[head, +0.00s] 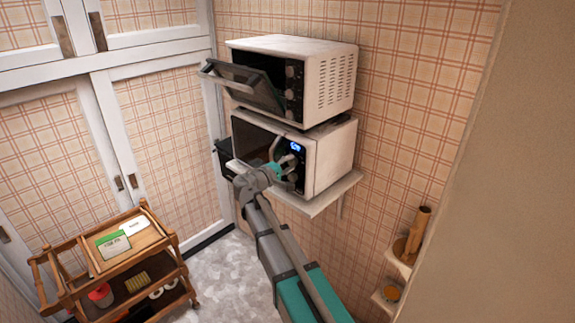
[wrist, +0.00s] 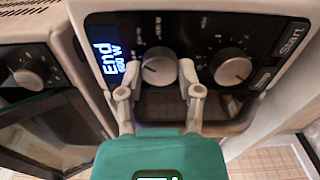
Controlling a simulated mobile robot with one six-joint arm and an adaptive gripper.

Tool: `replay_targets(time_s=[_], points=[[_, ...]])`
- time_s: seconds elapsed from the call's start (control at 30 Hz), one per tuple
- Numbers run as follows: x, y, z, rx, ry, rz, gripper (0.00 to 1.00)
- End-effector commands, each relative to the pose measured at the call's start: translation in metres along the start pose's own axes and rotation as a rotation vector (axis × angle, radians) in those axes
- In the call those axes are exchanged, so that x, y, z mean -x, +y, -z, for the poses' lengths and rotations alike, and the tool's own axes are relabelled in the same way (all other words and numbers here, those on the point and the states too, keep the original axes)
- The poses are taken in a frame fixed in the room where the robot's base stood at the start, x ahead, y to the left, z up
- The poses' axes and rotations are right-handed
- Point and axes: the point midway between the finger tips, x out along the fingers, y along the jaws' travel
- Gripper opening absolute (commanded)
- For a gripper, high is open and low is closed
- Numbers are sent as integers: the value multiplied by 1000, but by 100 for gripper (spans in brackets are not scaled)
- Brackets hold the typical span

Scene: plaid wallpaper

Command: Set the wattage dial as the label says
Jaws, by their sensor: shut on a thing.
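The lower white microwave (head: 327,158) stands on a wall shelf, its blue display (head: 297,146) lit. In the wrist view the display (wrist: 107,60) reads "End" above a small wattage that looks like 600 W. My gripper (wrist: 160,88) has its fingers on either side of a round silver dial (wrist: 158,66) beside the display and is shut on it. A second silver dial (wrist: 233,70) with a printed scale sits to its right, outside the fingers. In the head view my gripper (head: 282,167) is at the control panel and hides part of it. Cards (head: 113,243) lie on a trolley, their text unreadable.
The wooden trolley (head: 135,267) is at lower left. Small wall shelves (head: 400,265) hold items at right. The floor between is clear.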

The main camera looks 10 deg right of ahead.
Motion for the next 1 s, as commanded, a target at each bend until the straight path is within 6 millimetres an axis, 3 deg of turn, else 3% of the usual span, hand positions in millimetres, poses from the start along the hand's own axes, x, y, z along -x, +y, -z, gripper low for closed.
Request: replay_targets(time_s=[0.4, 0.9, 0.93, 1.0], points=[[-1, -1, -3, -225, -6, 3, 0], [-1, -1, -4, -250, -8, 4, 0], [-1, -1, -4, -250, -8, 4, 50], [-1, -1, -3, -249, -7, 4, 63]])
